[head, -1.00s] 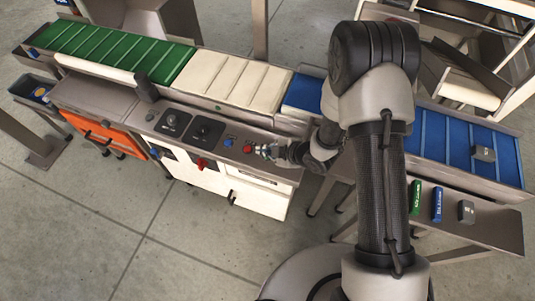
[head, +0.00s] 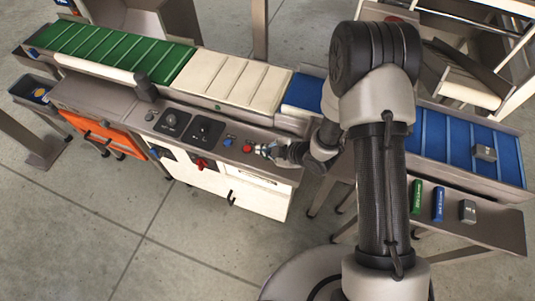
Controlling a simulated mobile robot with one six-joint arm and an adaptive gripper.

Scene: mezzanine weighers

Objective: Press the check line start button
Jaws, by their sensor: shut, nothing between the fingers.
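The check line's control panel (head: 180,113) runs along the front of the conveyor. A blue button (head: 228,142) and a red button (head: 247,148) sit near its right end. I cannot read any label, so I cannot tell which one is the start button. My gripper (head: 262,150) is shut and empty, just right of the red button and low over the panel. Whether its tips touch anything is too small to tell. Two black dials (head: 206,131) lie left of the buttons. A red switch (head: 200,163) is on the cabinet front.
The conveyor has green (head: 110,50), cream (head: 232,80) and blue (head: 450,145) belt sections. A grey block (head: 484,153) is on the blue belt. A side shelf (head: 490,228) holds green, blue and grey blocks. An orange bin front (head: 92,130) is at left.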

